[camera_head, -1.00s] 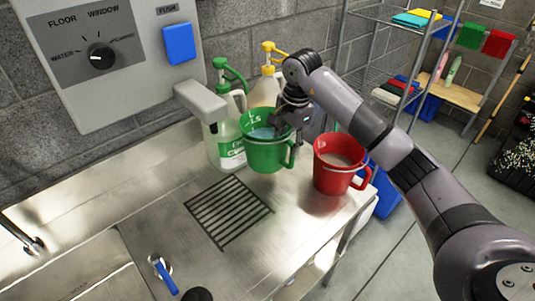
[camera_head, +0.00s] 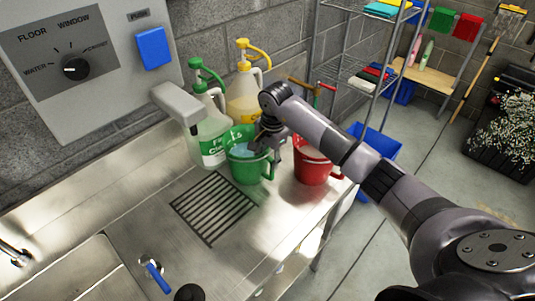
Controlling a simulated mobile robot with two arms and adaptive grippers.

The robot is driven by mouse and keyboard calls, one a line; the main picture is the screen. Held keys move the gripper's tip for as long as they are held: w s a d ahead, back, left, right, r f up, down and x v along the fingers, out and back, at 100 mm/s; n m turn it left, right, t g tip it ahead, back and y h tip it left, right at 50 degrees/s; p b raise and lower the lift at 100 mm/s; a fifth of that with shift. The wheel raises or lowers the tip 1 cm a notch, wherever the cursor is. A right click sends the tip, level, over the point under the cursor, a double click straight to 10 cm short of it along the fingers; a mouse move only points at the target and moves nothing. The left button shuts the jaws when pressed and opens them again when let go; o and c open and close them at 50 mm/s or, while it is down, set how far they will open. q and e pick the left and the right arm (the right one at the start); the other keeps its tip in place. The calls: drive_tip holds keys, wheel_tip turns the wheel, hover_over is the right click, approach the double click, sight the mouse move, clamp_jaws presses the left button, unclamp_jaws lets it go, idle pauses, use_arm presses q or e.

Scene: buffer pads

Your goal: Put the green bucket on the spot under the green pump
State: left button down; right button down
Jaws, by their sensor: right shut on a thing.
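The green pump (camera_head: 207,75) tops a clear jug with a green label (camera_head: 212,145), behind and left of the bucket. The bucket covers part of that jug's front. The left gripper is not in view.
A red bucket (camera_head: 312,170) stands close right of the green one, partly behind my arm. A yellow-pump jug (camera_head: 243,95) stands behind. A grey dispenser spout (camera_head: 177,102) juts out above the drain grate (camera_head: 213,208).

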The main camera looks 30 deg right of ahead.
drive_tip(key=shift+w+r, duration=0.1)
drive_tip(key=c, duration=0.8)
unclamp_jaws()
drive_tip(key=shift+s, duration=0.2)
drive_tip(key=shift+c, duration=0.2)
drive_tip(key=shift+r, duration=0.35)
wheel_tip(320, 180, up, 11)
drive_tip(key=s+b, duration=0.1)
drive_tip(key=b, duration=0.2)
drive_tip(key=shift+s+d, duration=0.15)
drive_tip(key=shift+s, duration=0.1)
